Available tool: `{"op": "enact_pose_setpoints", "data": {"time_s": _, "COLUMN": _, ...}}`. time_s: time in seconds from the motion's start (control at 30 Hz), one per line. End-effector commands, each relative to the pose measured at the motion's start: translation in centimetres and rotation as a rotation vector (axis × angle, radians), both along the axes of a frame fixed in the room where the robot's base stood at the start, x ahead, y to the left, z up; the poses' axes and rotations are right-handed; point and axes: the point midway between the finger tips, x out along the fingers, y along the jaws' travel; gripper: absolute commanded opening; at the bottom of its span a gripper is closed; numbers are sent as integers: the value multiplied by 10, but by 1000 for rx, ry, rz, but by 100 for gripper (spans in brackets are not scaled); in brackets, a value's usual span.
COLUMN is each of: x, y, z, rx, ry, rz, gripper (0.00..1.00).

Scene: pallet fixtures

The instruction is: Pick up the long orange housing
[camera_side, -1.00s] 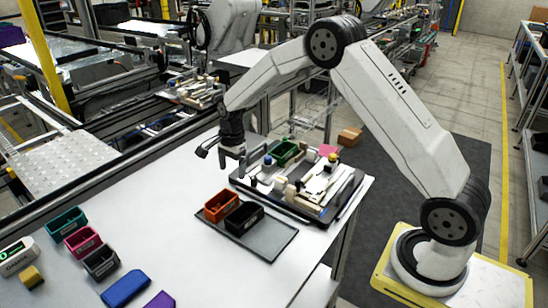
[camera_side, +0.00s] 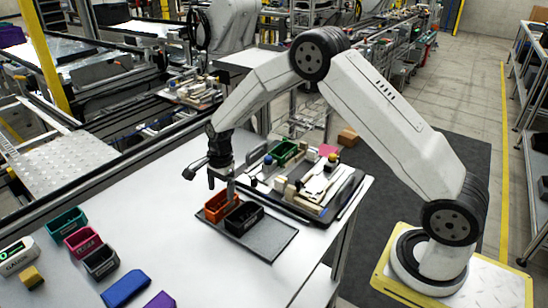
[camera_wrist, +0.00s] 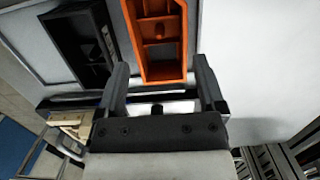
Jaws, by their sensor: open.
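The long orange housing (camera_side: 217,207) is an open-topped box with inner dividers. It sits on a dark grey tray (camera_side: 262,241), left of a black housing (camera_side: 244,217). My gripper (camera_side: 222,187) is above the orange housing, its fingers pointing down, open. In the wrist view the orange housing (camera_wrist: 157,38) lies beyond and between the spread fingers of my gripper (camera_wrist: 160,80), with its near end close to them. The black housing (camera_wrist: 78,45) is to its left. I cannot tell whether the fingers touch the orange housing.
Teal (camera_side: 68,221), pink (camera_side: 83,241) and grey (camera_side: 101,261) bins, a blue block (camera_side: 125,288) and a gauge (camera_side: 18,256) are at the left. The white table between is clear.

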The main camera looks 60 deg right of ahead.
Motion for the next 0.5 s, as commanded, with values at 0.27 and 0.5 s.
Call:
{"op": "enact_pose_setpoints", "data": {"time_s": 0.27, "x": 0, "y": 5, "z": -24, "rx": 0, "ry": 3, "rz": 0, "gripper": 88}}
{"op": "enact_pose_setpoints", "data": {"time_s": 0.5, "x": 0, "y": 9, "z": -47, "rx": 0, "ry": 2, "rz": 1, "gripper": 88}}
